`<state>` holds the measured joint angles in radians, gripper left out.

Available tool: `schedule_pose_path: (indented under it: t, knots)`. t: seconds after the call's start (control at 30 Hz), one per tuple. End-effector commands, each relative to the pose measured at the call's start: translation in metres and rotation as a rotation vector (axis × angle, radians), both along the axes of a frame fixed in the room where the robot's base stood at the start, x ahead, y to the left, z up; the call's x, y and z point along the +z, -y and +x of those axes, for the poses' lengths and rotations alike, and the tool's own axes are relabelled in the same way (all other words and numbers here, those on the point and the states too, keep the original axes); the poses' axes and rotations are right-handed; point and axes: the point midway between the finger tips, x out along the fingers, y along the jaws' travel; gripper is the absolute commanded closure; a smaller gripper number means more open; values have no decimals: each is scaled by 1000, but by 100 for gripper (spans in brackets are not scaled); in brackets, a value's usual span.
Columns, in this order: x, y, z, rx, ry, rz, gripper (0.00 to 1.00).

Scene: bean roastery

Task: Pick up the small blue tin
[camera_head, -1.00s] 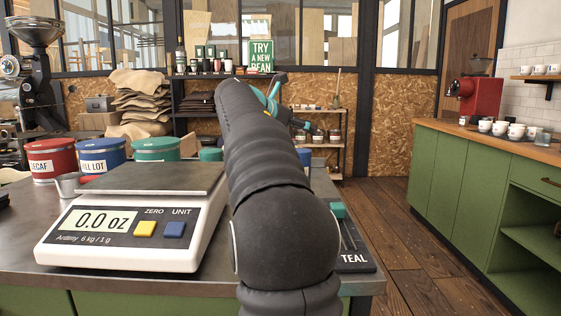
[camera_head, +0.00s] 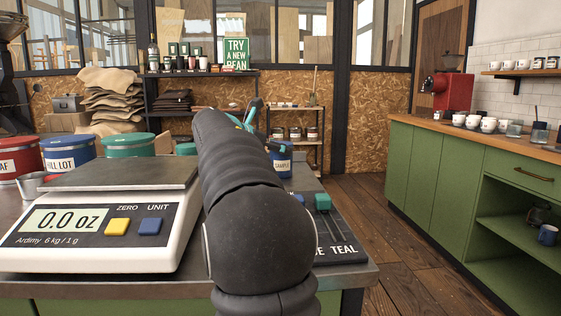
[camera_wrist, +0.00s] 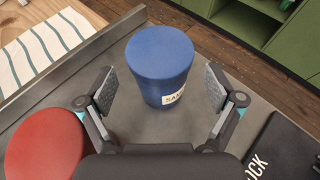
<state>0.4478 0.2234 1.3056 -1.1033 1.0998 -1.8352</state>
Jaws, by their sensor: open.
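The small blue tin (camera_wrist: 160,62) stands upright on the grey counter in the wrist view, with a white label partly readable as "SAM". In the head view it shows as the blue tin labelled "SAMPLE" (camera_head: 283,161), just right of my arm and partly hidden by it. My gripper (camera_wrist: 160,90) is open and empty, its two pads spread on the left and right of the tin's near side. I see gaps between each pad and the tin. In the head view my gripper (camera_head: 250,118) is mostly hidden behind my arm.
A red tin (camera_wrist: 45,143) stands close at the left finger. A dark board (camera_wrist: 285,150) lies at the lower right, and a striped cloth (camera_wrist: 40,45) lies at the upper left. The scale (camera_head: 95,235) fills the counter's front left. The counter edge is near the tin.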

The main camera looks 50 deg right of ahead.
Motion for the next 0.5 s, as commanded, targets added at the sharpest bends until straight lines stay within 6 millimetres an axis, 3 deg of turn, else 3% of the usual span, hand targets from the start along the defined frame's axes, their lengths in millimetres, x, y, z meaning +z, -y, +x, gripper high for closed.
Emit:
schedule_pose_path:
  t: [0.5]
  knots:
    - [-23, 56, 4, -1, 0, 1, 8]
